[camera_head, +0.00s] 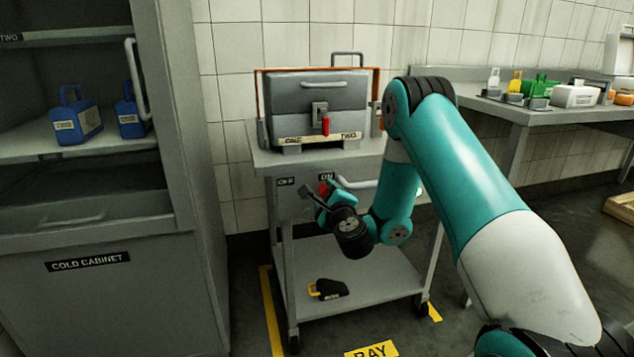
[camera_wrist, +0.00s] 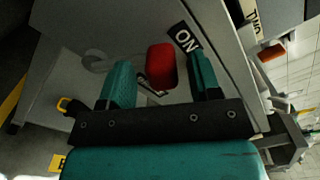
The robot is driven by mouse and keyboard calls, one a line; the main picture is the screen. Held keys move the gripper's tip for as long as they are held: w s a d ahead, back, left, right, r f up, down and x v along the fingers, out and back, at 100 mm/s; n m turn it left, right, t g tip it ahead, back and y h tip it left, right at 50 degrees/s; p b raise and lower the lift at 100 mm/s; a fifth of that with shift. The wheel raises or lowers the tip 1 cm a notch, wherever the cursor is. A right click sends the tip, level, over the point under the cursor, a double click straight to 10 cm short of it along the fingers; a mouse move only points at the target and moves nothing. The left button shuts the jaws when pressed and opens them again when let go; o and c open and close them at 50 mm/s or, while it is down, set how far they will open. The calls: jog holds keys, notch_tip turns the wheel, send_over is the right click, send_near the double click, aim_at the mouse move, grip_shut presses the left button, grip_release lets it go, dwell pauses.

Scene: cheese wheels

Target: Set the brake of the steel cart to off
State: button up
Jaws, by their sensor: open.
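The steel cart (camera_head: 312,262) stands in front of the tiled wall, with OFF and ON labels on its front panel. The red brake handle (camera_wrist: 161,66) is close to the ON label (camera_wrist: 186,38) in the wrist view. In the head view, the red handle (camera_head: 324,188) shows just below ON, partly hidden by my gripper (camera_head: 321,198). My gripper is open, with one teal finger on each side of the red handle in the wrist view. I cannot tell whether the fingers touch it. A label below the handle is mostly covered.
A grey case (camera_head: 290,95) with a red latch sits on the cart top. A dark object with a yellow handle (camera_head: 328,289) lies on the lower shelf. The cold cabinet (camera_head: 120,300) stands left, and a side table (camera_head: 480,77) with several items is at right.

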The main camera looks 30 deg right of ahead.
jog(key=shift+w+d, duration=0.25)
jog(key=shift+w, duration=0.15)
jog(key=shift+c, duration=0.2)
grip_shut()
